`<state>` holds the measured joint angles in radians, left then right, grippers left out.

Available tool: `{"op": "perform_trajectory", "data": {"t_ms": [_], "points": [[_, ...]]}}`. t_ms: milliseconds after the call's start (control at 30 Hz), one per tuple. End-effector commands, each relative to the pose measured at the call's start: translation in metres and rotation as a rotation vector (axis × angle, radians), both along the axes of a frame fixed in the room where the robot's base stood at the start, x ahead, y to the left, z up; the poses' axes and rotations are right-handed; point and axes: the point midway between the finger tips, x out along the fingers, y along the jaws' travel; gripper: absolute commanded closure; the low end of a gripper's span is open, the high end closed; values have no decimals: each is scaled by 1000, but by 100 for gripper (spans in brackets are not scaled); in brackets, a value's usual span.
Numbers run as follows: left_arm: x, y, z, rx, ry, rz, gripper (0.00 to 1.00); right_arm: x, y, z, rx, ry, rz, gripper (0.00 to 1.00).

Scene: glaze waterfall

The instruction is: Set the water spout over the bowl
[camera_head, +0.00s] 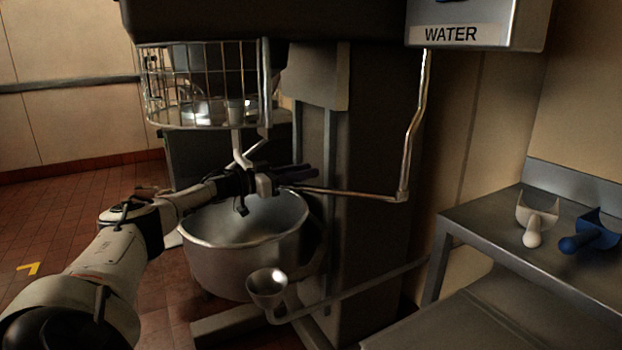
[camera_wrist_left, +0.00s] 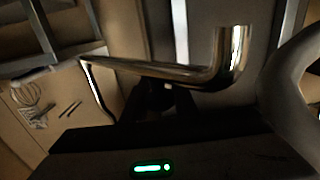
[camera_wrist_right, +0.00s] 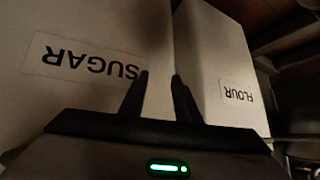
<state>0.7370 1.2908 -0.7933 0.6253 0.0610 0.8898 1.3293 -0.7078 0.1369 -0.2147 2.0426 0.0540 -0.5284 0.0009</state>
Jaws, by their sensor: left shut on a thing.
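The water spout (camera_head: 350,193) is a thin metal pipe that drops from the box marked WATER (camera_head: 478,28) and bends left toward the mixer. The large metal bowl (camera_head: 240,272) stands under the mixer. My left gripper (camera_head: 298,176) is shut on the spout near its free end, above the bowl's back right rim. In the left wrist view the spout's bent end (camera_wrist_left: 232,50) shows just past the fingers. I cannot tell whether the outlet lies inside the rim. My right gripper (camera_wrist_right: 160,76) shows only in its wrist view, with fingers apart and nothing between them.
The mixer's wire guard (camera_head: 205,85) hangs above the bowl. A steel table (camera_head: 490,222) at right holds a white scoop (camera_head: 536,218) and a blue scoop (camera_head: 592,236). SUGAR (camera_wrist_right: 90,62) and FLOUR (camera_wrist_right: 238,92) bins face my right wrist.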

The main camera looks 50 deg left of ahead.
Motion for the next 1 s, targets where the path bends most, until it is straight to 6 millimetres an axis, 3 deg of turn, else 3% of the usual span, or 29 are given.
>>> {"op": "perform_trajectory", "data": {"t_ms": [367, 400, 500, 833, 1000], "points": [[1, -1, 0, -2, -1, -4, 100, 2, -1, 1, -2, -5, 0, 71], [1, -1, 0, -2, -1, -4, 72, 2, -1, 1, -2, -6, 0, 71], [1, -1, 0, -1, -1, -3, 57, 3, -2, 2, -2, -8, 1, 71], [-1, 1, 0, 0, 0, -1, 57, 5, -2, 3, -3, -12, 0, 71], [-11, 3, -2, 3, 4, 0, 57, 5, -2, 4, -3, -12, 0, 71]]}}
